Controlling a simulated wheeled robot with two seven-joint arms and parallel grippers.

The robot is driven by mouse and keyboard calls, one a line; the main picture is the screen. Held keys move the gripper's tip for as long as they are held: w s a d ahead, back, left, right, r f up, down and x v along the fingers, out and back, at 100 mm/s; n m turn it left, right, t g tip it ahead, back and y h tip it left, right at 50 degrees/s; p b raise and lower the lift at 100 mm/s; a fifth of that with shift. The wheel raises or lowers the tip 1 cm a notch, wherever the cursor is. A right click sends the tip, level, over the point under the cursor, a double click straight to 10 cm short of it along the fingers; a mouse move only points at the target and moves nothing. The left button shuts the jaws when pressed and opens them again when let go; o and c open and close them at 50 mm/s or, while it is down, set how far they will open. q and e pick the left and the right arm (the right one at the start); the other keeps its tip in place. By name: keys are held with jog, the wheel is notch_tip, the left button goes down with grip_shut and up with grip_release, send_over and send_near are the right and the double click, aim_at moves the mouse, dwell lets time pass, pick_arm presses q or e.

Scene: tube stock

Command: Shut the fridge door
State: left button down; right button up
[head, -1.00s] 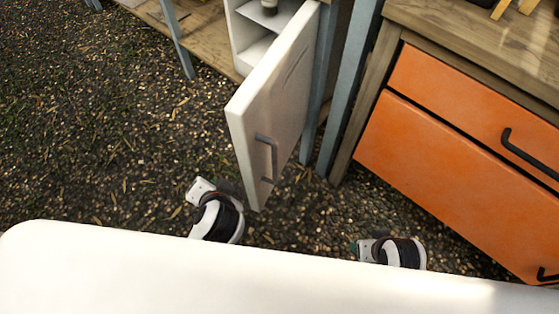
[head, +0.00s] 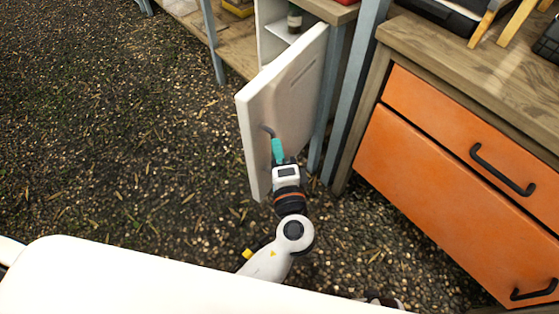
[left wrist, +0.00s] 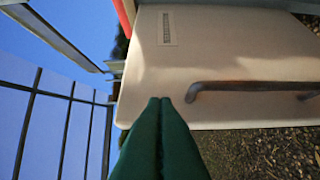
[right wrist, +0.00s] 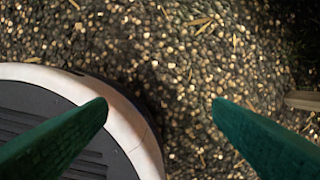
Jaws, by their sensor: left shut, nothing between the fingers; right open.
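The white fridge door (head: 300,85) stands open in the head view, swung out towards me from the fridge body (head: 268,42). Its grey handle (head: 267,131) is near the free edge and also shows in the left wrist view (left wrist: 245,87). My left gripper (head: 278,145) is at the door's outer face, beside the handle. Its teal fingers are shut and empty in the left wrist view (left wrist: 160,102), close to one end of the handle; I cannot tell if they touch the door. My right gripper (right wrist: 160,103) is open and empty above the gravel.
An orange-fronted drawer cabinet (head: 440,170) with a wooden top stands to the right of the door. A blue-grey post (head: 350,95) stands between them. A small bottle (head: 294,18) stands inside the fridge. Open gravel ground (head: 120,140) lies to the left.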

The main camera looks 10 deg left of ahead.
aim_at(257, 116)
pick_arm(q)
jog(key=w+a, duration=0.4)
jog(key=w, duration=0.1)
jog(key=shift+a+p, duration=0.35)
jog(key=shift+w+a, duration=0.2)
jog(key=shift+a, duration=0.2)
pick_arm(e)
jog(key=shift+s+d+f, duration=0.15)
jog(key=shift+s+f, duration=0.75)
jog(key=shift+f, duration=0.25)
